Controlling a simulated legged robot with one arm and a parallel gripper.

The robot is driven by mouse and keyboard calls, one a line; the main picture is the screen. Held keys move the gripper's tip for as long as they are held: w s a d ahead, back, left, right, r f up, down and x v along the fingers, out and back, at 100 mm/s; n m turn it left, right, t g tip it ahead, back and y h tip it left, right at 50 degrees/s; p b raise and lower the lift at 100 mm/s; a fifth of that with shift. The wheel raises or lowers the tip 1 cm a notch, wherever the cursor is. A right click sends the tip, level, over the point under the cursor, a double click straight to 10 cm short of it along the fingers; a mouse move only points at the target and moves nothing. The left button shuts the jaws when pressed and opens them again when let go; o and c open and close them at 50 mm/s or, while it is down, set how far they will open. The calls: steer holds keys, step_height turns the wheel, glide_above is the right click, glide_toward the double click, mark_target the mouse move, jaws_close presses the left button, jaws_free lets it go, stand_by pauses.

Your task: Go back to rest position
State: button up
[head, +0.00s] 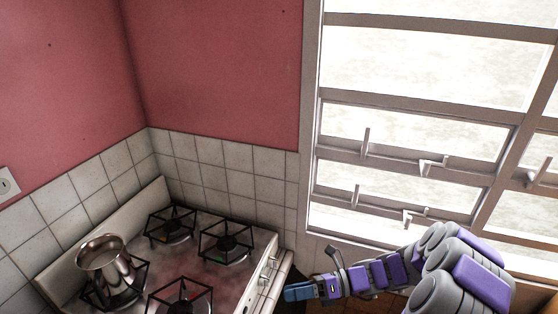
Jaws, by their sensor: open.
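My gripper (300,291) is at the lower middle of the head view, at the end of my purple and grey arm, which comes in from the lower right. It is just right of the stove's knob side. It is open, and I see nothing held in it.
A window (410,150) with protruding handles is above my arm at the right.

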steer(key=s+a+r+n+g+h+b, duration=0.1)
steer(key=s+r+n+g+h, duration=0.1)
steer(key=s+r+n+h, duration=0.4)
steer(key=s+a+r+n+g+h+b, duration=0.1)
steer(key=s+r+n+g+h, duration=0.1)
steer(key=s+n, duration=0.7)
steer(key=s+d+r+n+t+h+b, duration=0.1)
steer(key=s+d+n+t+h, duration=0.3)
steer(key=s+d+n+h, duration=0.4)
steer(key=shift+s+d+n, duration=1.8)
steer(key=shift+s+d, duration=0.1)
steer(key=shift+s, duration=0.85)
